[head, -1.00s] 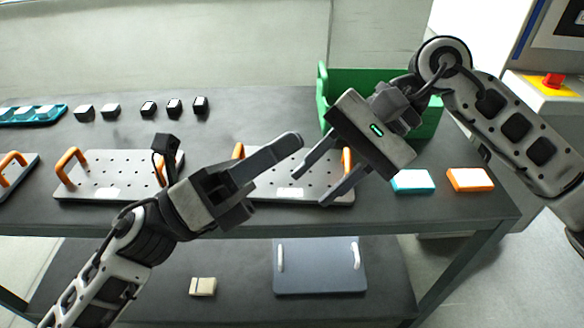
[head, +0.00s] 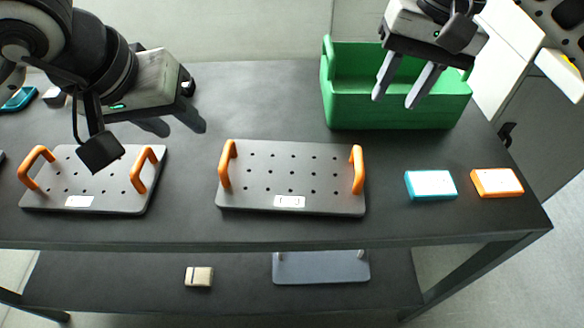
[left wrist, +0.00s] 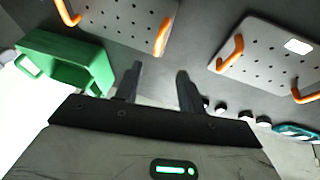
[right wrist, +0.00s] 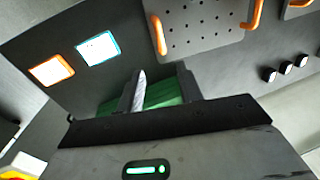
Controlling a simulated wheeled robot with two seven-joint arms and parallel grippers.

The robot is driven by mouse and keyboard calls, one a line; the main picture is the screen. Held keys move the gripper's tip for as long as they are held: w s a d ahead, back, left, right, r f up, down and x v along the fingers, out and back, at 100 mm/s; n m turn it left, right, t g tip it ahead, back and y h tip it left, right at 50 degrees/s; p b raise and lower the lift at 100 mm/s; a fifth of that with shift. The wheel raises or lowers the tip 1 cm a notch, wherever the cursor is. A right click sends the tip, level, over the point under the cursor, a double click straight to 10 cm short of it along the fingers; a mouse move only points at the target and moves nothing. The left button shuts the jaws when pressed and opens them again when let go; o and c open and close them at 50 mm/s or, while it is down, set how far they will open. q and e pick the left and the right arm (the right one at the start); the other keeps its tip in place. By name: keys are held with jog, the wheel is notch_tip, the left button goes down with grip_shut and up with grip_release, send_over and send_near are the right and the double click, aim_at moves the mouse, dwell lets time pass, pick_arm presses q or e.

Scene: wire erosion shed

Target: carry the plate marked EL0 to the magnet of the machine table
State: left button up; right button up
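Two grey perforated plates with orange handles lie flat on the dark bench: a left plate (head: 100,190) and a middle plate (head: 275,180). Each has a white label at its front edge; I cannot read either, so I cannot tell which is EL0. Both plates also show in the left wrist view. My left gripper (head: 175,126) is open and empty above the bench, behind and between the two plates. My right gripper (head: 400,98) is open and empty over the green crate at the back right. Neither touches a plate. The magnet and machine table are not recognisable in these views.
The green crate (head: 395,112) stands behind the middle plate. A teal box (head: 431,186) and an orange box (head: 497,183) lie right of it. The lower shelf holds a beige block (head: 199,276) and a blue-grey plate (head: 320,267). A teal tray (left wrist: 293,131) shows in the left wrist view.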

aim_at(224, 156)
pick_arm(q)
jog(key=x, duration=1.6)
jog(key=shift+d, duration=0.1)
pick_arm(e)
jog(key=a+f, duration=0.1)
jog(key=f, duration=0.4)
jog(key=a+f, duration=0.1)
jog(key=f, duration=0.4)
jog(key=a+f, duration=0.1)
jog(key=f, duration=0.4)
jog(key=shift+w+a+f, duration=0.1)
jog(key=shift+f, duration=0.25)
pick_arm(q)
jog(key=shift+c, duration=0.3)
pick_arm(e)
jog(key=shift+c, duration=0.3)
pick_arm(q)
grip_shut()
pick_arm(e)
grip_shut()
jog(key=shift+r, duration=0.1)
pick_arm(q)
jog(key=shift+w+r, duration=0.15)
jog(key=shift+r, duration=0.1)
pick_arm(e)
jog(key=shift+w+r, duration=0.15)
jog(key=shift+r, duration=0.05)
